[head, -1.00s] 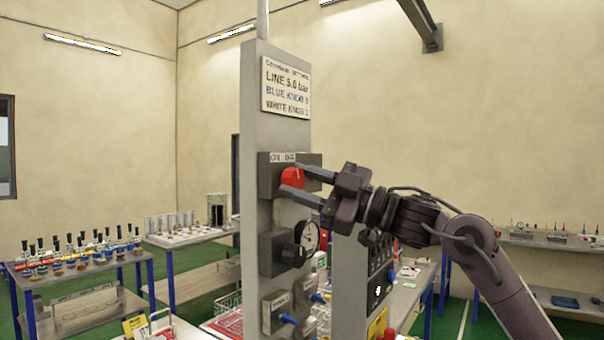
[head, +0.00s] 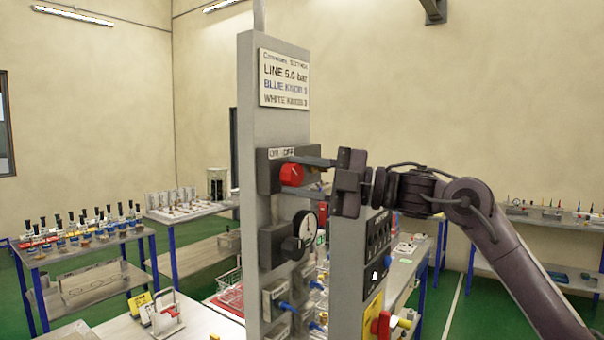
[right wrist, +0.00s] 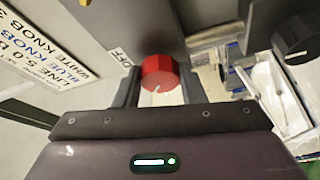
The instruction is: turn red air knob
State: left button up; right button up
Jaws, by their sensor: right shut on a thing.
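The red air knob (head: 291,175) sits on a dark box (head: 268,162) with an ON/OFF label, on a grey upright panel in the head view. My right gripper (head: 300,176) reaches in from the right, one finger above the knob and one below. In the right wrist view the red knob (right wrist: 160,73) sits between the two fingers (right wrist: 158,88), its white mark pointing toward the palm. The gripper is shut on the knob. My left gripper is not in view.
A sign (head: 284,80) is above. A second panel (head: 348,270) stands close right, with another red knob (head: 381,324). A table with bottles (head: 85,245) is at left.

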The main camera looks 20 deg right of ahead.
jog(key=shift+f, duration=0.1)
jog(key=o, duration=1)
jog(key=b+v, duration=0.4)
jog(key=v, duration=0.3)
jog(key=shift+s+d, duration=0.15)
jog(key=shift+d, duration=0.2)
